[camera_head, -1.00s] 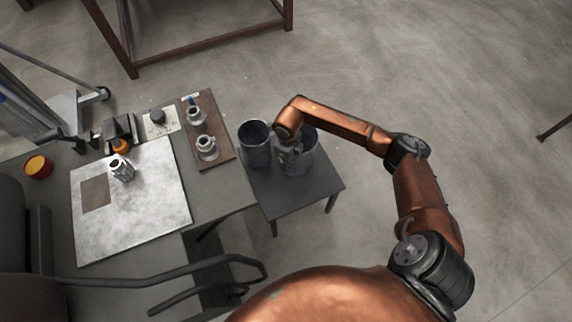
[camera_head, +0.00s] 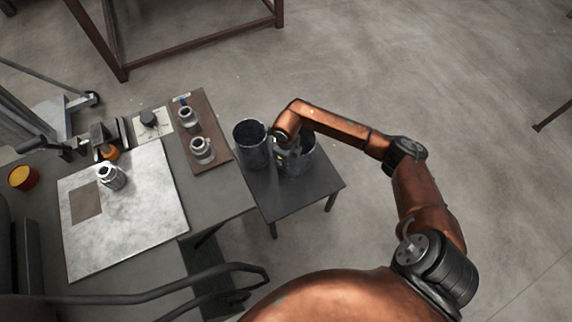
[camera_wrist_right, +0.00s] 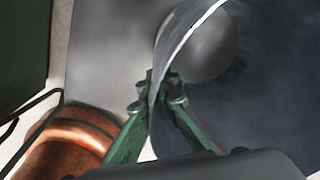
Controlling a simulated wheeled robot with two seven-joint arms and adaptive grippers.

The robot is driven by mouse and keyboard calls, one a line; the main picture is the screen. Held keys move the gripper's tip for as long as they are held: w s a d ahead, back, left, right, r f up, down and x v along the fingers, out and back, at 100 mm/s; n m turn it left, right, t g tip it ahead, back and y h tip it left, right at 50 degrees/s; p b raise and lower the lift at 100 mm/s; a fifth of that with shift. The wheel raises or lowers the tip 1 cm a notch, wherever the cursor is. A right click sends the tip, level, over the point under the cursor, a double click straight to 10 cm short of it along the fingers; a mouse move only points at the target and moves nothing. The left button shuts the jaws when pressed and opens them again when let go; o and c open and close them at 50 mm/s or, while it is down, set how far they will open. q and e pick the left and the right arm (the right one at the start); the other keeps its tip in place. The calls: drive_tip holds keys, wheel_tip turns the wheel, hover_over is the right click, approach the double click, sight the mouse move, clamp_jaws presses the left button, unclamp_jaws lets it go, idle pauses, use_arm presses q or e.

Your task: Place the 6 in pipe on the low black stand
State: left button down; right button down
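Two grey metal pipes stand upright side by side on the low black stand (camera_head: 293,197). I take the right-hand one to be the 6 in pipe (camera_head: 306,157); the other pipe (camera_head: 252,146) is at the stand's left. My right gripper (camera_head: 284,153) reaches down at the left side of the 6 in pipe, between the two. In the right wrist view, the green fingers of my right gripper (camera_wrist_right: 162,97) pinch the wall of the pipe (camera_wrist_right: 240,95), one finger on each side. Whether the pipe's bottom touches the stand is hidden. My left gripper is not in view.
The work table (camera_head: 226,190) adjoins the stand's left side. Open floor lies right of the stand.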

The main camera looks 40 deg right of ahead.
drive_tip(key=c, duration=2.6)
unclamp_jaws()
drive_tip(key=shift+f, duration=0.1)
drive_tip(key=shift+c, duration=0.2)
drive_tip(key=o, duration=0.5)
